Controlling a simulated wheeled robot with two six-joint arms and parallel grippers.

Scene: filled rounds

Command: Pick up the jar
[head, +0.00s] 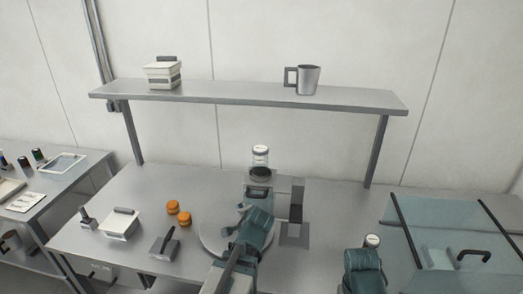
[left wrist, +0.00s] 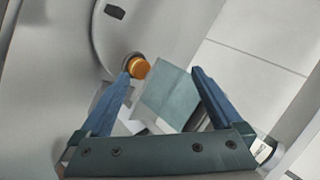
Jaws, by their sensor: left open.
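A clear jar with a pale lid and dark contents (head: 260,157) stands upright at the back middle of the bench in the head view. My left arm reaches toward the middle, its teal wrist (head: 255,228) in front of a grey machine and nearer than the jar. In the left wrist view my left gripper (left wrist: 162,74) is open, its blue fingers apart. An orange-topped round thing (left wrist: 139,67) shows by the left fingertip, with a grey-green square beside it; neither is clearly held. My right arm (head: 362,270) is at the lower right, its fingers not distinguishable.
The grey machine (head: 290,196) stands just before the jar. Two orange round items (head: 178,212) and a lidded white container (head: 120,223) lie left. A shelf (head: 225,94) with a mug (head: 307,80) hangs above. A clear-sided case (head: 460,225) fills the right.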

